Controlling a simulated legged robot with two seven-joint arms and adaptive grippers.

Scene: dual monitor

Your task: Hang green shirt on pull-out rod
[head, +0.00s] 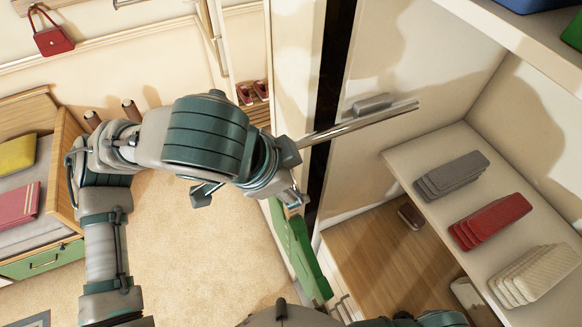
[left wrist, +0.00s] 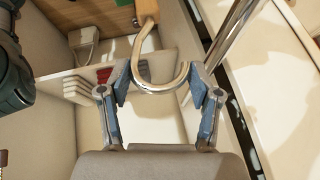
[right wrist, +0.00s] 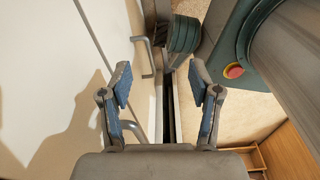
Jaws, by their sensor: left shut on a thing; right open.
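The green shirt (head: 308,262) hangs below my left gripper (head: 292,196) in the head view. In the left wrist view my left gripper (left wrist: 160,84) is shut on the metal hook (left wrist: 160,89) of the hanger, whose wooden part (left wrist: 147,8) shows above. The pull-out rod (head: 365,122) sticks out to the right, above the shirt and my gripper; its inner end is hidden behind my wrist. I cannot tell whether hook and rod touch. My right gripper (right wrist: 160,88) is open and empty in the right wrist view, facing a pale panel.
A shelf (head: 400,160) at right carries grey, red (head: 490,222) and cream folded stacks. A dark vertical edge (head: 335,80) stands beside the rod. A drawer unit (head: 40,262) is at left. The carpet (head: 200,280) is clear. A handle (right wrist: 145,45) shows near my right gripper.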

